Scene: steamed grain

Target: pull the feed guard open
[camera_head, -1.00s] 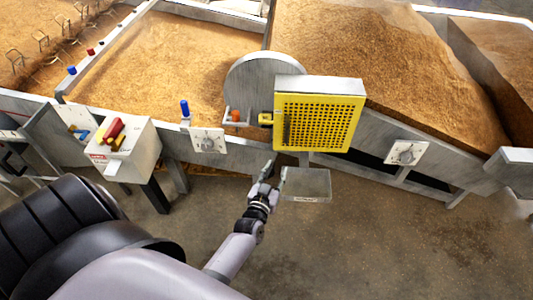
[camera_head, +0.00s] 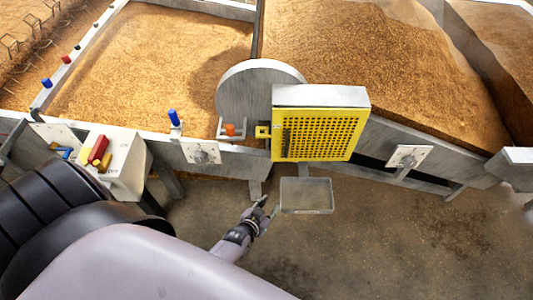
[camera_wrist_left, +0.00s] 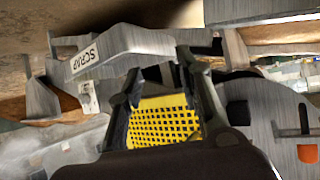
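The feed guard (camera_head: 345,137) is a yellow perforated panel under a grey metal top, at the middle of the head view. It appears closed against its housing. A yellow tab (camera_head: 263,132) sticks out at its left side. My left gripper (camera_head: 267,206) is below and left of the guard, beside the small metal tray, and apart from the guard. In the left wrist view its two fingers (camera_wrist_left: 163,88) stand apart with nothing between them. The yellow mesh of the guard (camera_wrist_left: 162,127) shows beyond them, partly covered by the gripper. My right gripper is not in view.
A metal tray (camera_head: 307,197) hangs below the guard; its label reads SCRAP in the left wrist view (camera_wrist_left: 85,58). An orange knob (camera_head: 230,129) and grey disc (camera_head: 250,88) are left of the guard. A switch box (camera_head: 122,160) stands left. Grain-filled bins lie behind.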

